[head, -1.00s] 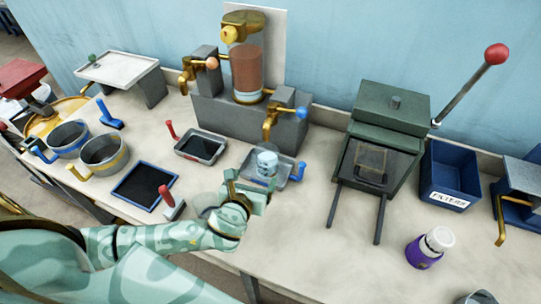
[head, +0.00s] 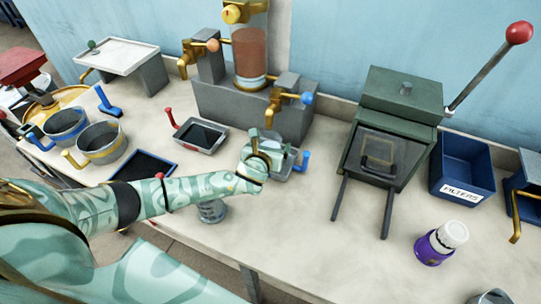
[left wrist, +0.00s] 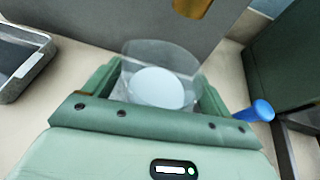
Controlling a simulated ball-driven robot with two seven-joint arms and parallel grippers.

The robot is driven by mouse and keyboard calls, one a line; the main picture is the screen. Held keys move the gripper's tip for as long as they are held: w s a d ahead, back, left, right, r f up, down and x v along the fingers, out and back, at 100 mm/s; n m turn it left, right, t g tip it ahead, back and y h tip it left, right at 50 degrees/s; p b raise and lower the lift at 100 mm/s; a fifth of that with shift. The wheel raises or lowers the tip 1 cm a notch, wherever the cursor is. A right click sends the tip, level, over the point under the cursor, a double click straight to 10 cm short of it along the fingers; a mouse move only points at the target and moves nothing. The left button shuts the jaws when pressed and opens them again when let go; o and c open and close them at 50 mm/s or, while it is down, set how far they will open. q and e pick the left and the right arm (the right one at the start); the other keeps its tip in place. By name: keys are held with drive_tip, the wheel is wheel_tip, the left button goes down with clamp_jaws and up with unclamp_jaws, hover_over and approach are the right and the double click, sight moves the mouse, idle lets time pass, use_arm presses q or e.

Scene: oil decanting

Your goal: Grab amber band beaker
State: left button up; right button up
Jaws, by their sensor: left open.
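My left gripper (head: 270,150) is over the tray with a blue handle (head: 303,161), in front of the dispenser. In the left wrist view its open fingers stand on either side of a clear beaker (left wrist: 148,56) with a pale disc inside. A small brownish edge shows beside the left finger, but I cannot tell whether it is a band on this beaker. In the head view my gripper hides most of this beaker. Another clear beaker (head: 212,212) stands below my left forearm; no amber band is clear on it. My right gripper is out of view.
The dispenser (head: 225,103) with brass taps stands behind. A grey tray with a red handle (head: 201,137) is left of the gripper. Two metal pots, one with a yellow handle (head: 100,146), stand further left. A green press (head: 398,120), blue filter bin (head: 462,171) and purple bottle (head: 436,246) are right.

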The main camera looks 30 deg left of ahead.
use_arm(q)
drive_tip(key=shift+r, duration=0.1)
drive_tip(key=c, duration=1.2)
drive_tip(key=shift+c, duration=0.7)
drive_tip(key=shift+r, duration=0.15)
